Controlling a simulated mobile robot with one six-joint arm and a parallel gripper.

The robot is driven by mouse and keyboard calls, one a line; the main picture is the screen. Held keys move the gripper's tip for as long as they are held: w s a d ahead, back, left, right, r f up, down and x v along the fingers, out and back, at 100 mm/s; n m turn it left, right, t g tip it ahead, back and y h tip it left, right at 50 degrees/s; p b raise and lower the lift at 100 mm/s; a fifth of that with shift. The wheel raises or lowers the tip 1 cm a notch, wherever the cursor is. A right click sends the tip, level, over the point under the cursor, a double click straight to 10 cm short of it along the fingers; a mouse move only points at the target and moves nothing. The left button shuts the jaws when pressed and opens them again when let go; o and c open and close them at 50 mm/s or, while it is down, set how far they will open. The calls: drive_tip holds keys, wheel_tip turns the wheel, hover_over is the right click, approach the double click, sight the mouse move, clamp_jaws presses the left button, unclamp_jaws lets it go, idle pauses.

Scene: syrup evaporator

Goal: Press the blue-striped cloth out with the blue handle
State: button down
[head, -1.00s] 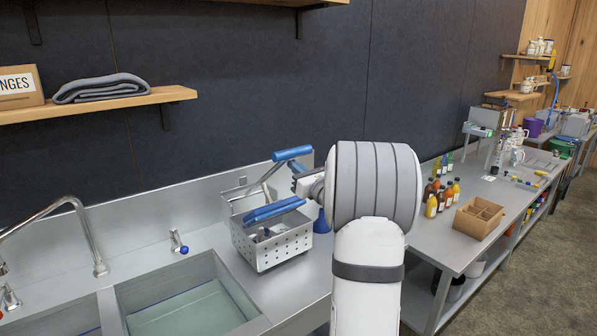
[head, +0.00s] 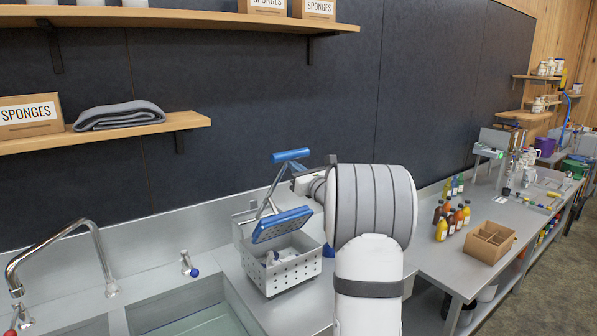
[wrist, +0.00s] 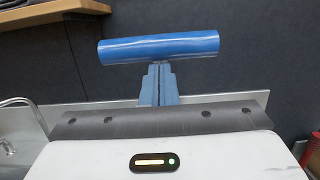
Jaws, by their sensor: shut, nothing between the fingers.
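The press is a perforated steel basket (head: 285,277) on the counter by the sink. Its blue handle (head: 291,155) stands raised on a metal arm above and behind the basket. The blue perforated plate (head: 282,223) hangs tilted over the basket. Something pale lies inside the basket, mostly hidden; I cannot tell stripes, so the blue-striped cloth is not clearly seen. My gripper is just under the handle in the head view, its fingertips hard to make out. In the wrist view my gripper (wrist: 158,72) is shut and empty, its fingertips just below the blue handle (wrist: 158,47); contact is unclear.
The sink (head: 190,315) and tap (head: 65,245) are at the left. Shelves with sponge boxes (head: 30,116) and a folded grey cloth (head: 119,115) are on the wall. At right, bottles (head: 452,217) and a cardboard box (head: 489,243) stand on another table.

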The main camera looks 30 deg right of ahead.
drive_tip(key=w+r+p, duration=0.1)
drive_tip(key=w+r, duration=0.1)
drive_tip(key=w+r+p, duration=0.1)
drive_tip(key=w, duration=0.1)
drive_tip(key=w+r+p, duration=0.1)
drive_tip(key=w+r, duration=0.1)
drive_tip(key=shift+w+a+r+p, duration=0.1)
drive_tip(key=shift+a+r+p, duration=0.15)
drive_tip(key=shift+r+p, duration=0.05)
drive_tip(key=shift+w, duration=0.1)
drive_tip(key=r+p+x, duration=0.1)
drive_tip(key=p+x, duration=0.3)
drive_tip(key=x, duration=0.4)
drive_tip(key=shift+s+r, duration=0.2)
drive_tip(key=shift+r, duration=0.1)
drive_tip(key=x, duration=0.8)
drive_tip(key=shift+r, duration=0.3)
drive_tip(key=shift+s, duration=0.1)
